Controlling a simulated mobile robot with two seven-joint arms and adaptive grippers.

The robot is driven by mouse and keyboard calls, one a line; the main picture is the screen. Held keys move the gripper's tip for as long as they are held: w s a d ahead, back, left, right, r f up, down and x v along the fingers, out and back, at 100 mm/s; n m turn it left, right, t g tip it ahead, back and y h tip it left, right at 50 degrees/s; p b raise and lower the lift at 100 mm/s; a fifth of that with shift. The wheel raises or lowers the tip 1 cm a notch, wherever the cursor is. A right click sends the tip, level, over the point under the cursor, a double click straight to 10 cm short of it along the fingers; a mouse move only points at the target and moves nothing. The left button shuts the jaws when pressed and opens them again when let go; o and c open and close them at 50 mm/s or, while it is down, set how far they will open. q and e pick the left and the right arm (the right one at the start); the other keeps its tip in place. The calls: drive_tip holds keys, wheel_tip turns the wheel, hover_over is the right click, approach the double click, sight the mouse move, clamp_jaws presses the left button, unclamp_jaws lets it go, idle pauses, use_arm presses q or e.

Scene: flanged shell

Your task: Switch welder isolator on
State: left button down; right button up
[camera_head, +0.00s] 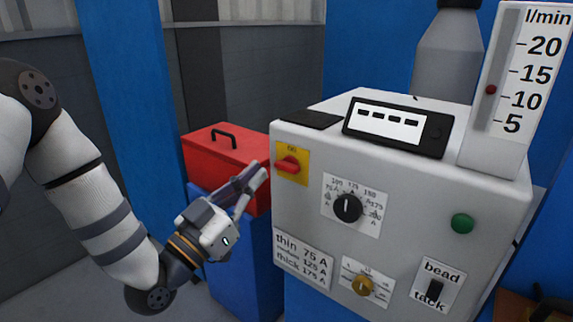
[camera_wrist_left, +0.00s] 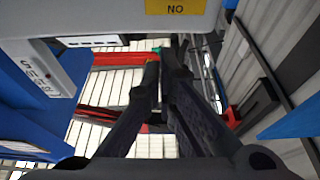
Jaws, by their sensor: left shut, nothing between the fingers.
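The welder isolator is a red rotary handle (camera_head: 291,163) on a yellow plate (camera_head: 301,178). It sits at the upper left of the grey welder's front panel (camera_head: 308,219) in the head view. The handle lies roughly level, and the small lettering above it is hard to read. My left gripper (camera_head: 256,177) is just left of the plate, apart from the handle, with its fingers shut and empty. In the left wrist view, my fingertips (camera_wrist_left: 166,60) are together below the yellow plate's edge (camera_wrist_left: 177,6), whose letters read "NO". My right gripper is not in view.
A red toolbox (camera_head: 222,162) stands behind my gripper. A flow gauge (camera_head: 515,85) rises at the right.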

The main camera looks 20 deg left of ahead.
use_arm(q)
wheel_tip(320, 180, up, 3)
hover_over(288, 167)
drive_tip(key=s, duration=0.3)
drive_tip(key=shift+w+d+f, duration=0.1)
drive_tip(key=shift+w+d, duration=0.25)
drive_tip(key=shift+w, duration=0.1)
wheel_tip(288, 167, down, 3)
drive_tip(key=shift+r+b, duration=0.1)
drive_tip(key=shift+b, duration=0.3)
drive_tip(key=shift+s+f, duration=0.1)
drive_tip(key=shift+f, duration=0.3)
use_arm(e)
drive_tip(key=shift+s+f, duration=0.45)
